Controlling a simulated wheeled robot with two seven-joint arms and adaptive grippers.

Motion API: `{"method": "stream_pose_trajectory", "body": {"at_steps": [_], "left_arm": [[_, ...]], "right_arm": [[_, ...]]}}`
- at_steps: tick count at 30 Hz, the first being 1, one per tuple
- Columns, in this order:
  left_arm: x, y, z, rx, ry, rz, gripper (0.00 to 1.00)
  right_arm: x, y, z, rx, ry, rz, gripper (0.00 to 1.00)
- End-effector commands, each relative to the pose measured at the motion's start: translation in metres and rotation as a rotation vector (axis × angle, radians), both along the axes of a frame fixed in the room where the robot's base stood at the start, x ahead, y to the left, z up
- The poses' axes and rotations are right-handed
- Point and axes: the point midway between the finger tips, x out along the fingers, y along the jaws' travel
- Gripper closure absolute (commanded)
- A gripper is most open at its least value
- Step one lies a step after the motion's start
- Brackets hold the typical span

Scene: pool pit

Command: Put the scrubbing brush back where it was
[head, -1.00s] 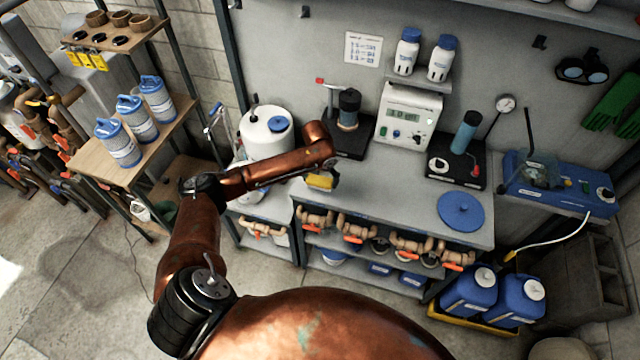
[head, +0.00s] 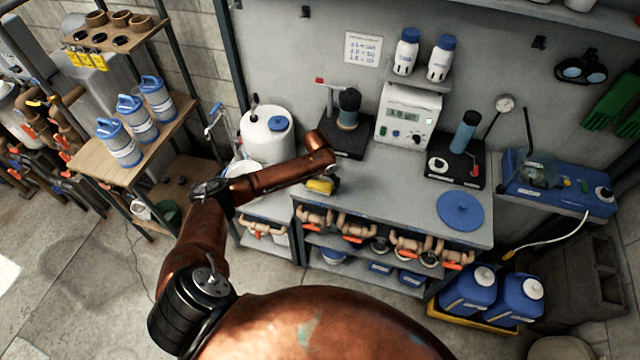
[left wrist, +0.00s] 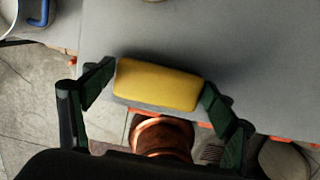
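The scrubbing brush (head: 319,186) is a yellow block at the front left part of the grey bench top (head: 390,185). In the left wrist view the brush (left wrist: 158,84) shows a yellow top with a grey strip along its lower side. My left gripper (left wrist: 160,80) has a dark green fingertip against each end of the brush and appears shut on it. In the head view the arm largely hides this gripper. Whether the brush touches the bench or hangs just above it, I cannot tell. My right gripper is not in view.
A blue disc (head: 461,209) lies on the bench at right. A black stand (head: 345,138), a white meter (head: 408,116) and a second black-based device (head: 457,165) stand along the back. A white tank (head: 266,137) stands at left. The bench middle is clear.

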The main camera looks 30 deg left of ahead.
Motion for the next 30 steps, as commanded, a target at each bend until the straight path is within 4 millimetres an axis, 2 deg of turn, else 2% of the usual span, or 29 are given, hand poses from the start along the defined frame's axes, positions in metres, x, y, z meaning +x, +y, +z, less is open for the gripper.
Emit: {"method": "stream_pose_trajectory", "body": {"at_steps": [3, 14, 17, 30], "left_arm": [[0.0, 0.0, 0.0, 0.0, 0.0, 0.0, 0.11], [0.0, 0.0, 0.005, -0.001, -0.001, 0.001, 0.11], [0.0, 0.0, 0.016, 0.0, -0.004, 0.001, 0.11], [-0.011, -0.002, 0.101, 0.001, -0.003, -0.001, 0.11]], "right_arm": [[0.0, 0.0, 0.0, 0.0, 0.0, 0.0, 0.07], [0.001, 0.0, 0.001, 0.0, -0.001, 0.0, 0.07], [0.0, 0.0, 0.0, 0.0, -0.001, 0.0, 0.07], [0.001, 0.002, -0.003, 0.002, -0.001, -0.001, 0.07]]}}
